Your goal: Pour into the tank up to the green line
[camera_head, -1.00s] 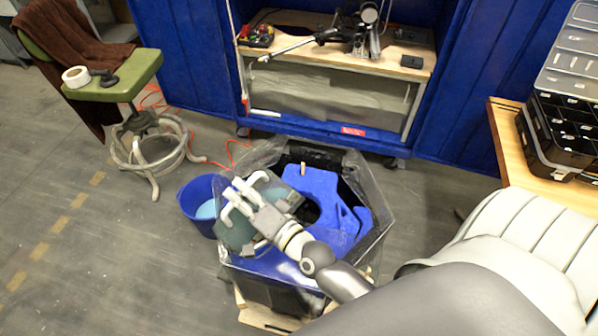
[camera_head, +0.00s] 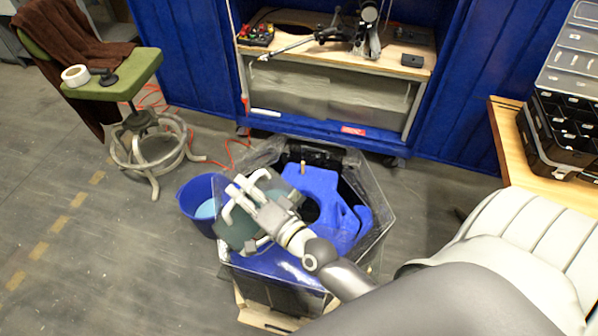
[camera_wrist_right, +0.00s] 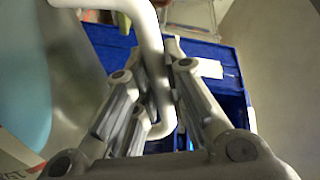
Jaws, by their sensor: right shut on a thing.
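The tank (camera_head: 372,242) is a clear-walled, many-sided vessel with a bright blue insert (camera_head: 318,190) inside. My right gripper (camera_head: 250,205) is over its left part. It is shut on the white handle (camera_wrist_right: 152,60) of a see-through jug (camera_head: 236,232). The jug looks dark greenish in the head view, partly covered by the gripper. In the right wrist view a pale blue patch (camera_wrist_right: 22,90), probably liquid in the jug, shows at the left. I cannot see a stream. I cannot make out the green line. My left gripper is not in view.
A blue bucket (camera_head: 190,205) with pale blue liquid stands on the floor left of the tank. A green stool (camera_head: 125,80) is at the upper left. A blue cabinet with a workbench (camera_head: 400,62) is behind; a wooden table (camera_head: 503,125) is at right.

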